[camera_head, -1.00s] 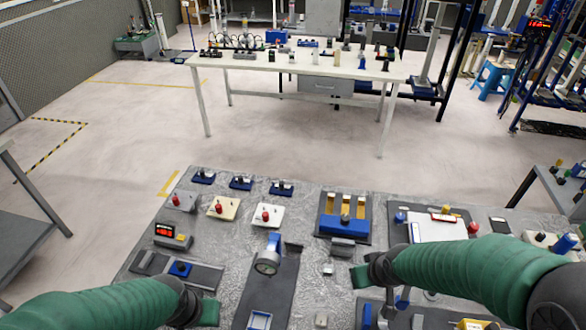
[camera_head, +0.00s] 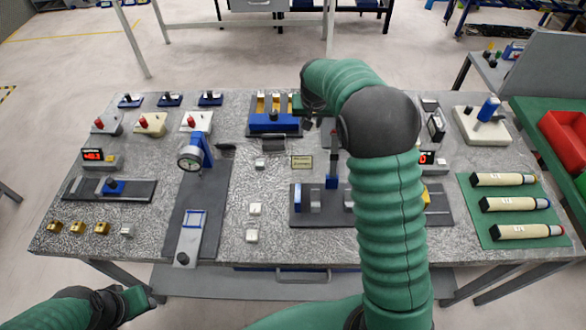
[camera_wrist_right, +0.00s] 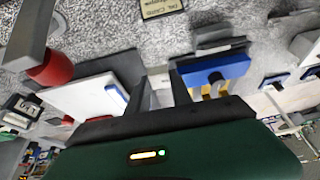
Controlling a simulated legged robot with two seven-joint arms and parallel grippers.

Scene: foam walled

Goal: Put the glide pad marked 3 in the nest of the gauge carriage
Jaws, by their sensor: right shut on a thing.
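The dial gauge (camera_head: 190,158) stands on a blue post over a dark track. Below it lies a light grey carriage (camera_head: 186,242) with an empty-looking blue-edged nest (camera_head: 195,220). Small pale blocks (camera_head: 254,208) lie right of the track; a silver one (camera_head: 127,230) is at the front left. No number on them is legible. My right gripper (camera_head: 307,122) is beyond the bent arm, beside the blue block with yellow slots (camera_head: 275,122). My left gripper (camera_head: 142,298) is off the table's front edge, opening unclear.
Brass blocks (camera_head: 78,227) are at the front left. Red-knobbed fixtures (camera_head: 150,122) stand behind. A dark rack (camera_head: 312,198) lies partly behind my right arm. Cream tubes (camera_head: 515,204) lie on a green mat at right. A small sign (camera_head: 302,162) stands mid-table.

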